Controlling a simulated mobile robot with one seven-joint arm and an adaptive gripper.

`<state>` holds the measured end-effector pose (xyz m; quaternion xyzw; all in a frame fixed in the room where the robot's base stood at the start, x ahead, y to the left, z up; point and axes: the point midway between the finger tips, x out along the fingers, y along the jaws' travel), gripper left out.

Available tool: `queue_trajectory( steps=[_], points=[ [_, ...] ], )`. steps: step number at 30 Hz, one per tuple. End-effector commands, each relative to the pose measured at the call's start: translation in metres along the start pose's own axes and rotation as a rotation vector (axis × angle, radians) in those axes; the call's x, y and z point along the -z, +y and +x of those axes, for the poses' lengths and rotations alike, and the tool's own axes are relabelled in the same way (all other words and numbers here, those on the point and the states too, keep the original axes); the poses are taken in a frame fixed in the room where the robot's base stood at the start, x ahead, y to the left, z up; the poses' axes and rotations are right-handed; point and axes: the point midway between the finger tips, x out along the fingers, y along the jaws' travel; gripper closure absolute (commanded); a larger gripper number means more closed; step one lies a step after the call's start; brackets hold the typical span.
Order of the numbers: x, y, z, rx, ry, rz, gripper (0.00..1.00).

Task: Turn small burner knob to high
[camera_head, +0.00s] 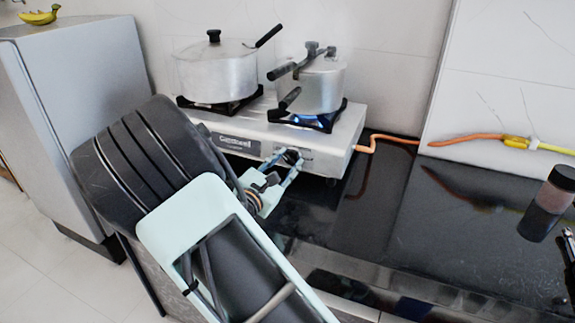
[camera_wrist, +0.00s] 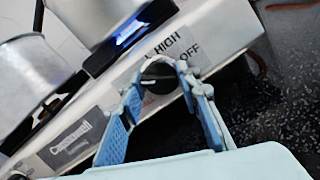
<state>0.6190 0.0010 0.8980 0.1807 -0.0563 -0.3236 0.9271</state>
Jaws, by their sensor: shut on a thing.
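The burner knob (camera_wrist: 158,77) is round and black on the front of the silver gas stove (camera_head: 345,130). In the wrist view, the printed words HIGH and OFF are on the panel just above and to the right of it. My gripper (camera_wrist: 163,74) has its blue-padded fingers on either side of the knob and is shut on it. In the head view my gripper (camera_head: 286,166) reaches the right part of the stove front, and the fingers partly hide the knob. A blue flame (camera_head: 312,119) shows under the right pot.
A large lidded pot (camera_head: 215,75) stands on the left burner. A pressure cooker (camera_head: 320,85) with black handles stands on the right burner. An orange hose (camera_head: 395,138) runs right. The black counter (camera_head: 400,220) is largely clear; a jar (camera_head: 555,190) stands at right.

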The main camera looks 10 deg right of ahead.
Motion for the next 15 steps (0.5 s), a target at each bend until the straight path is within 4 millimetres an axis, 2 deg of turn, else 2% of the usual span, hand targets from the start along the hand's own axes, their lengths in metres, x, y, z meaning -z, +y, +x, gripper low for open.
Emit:
queue_trajectory(
  steps=[15],
  points=[
    [0.0042, 0.0008, 0.0002, 0.104, 0.001, 0.484, 0.94]
  ],
)
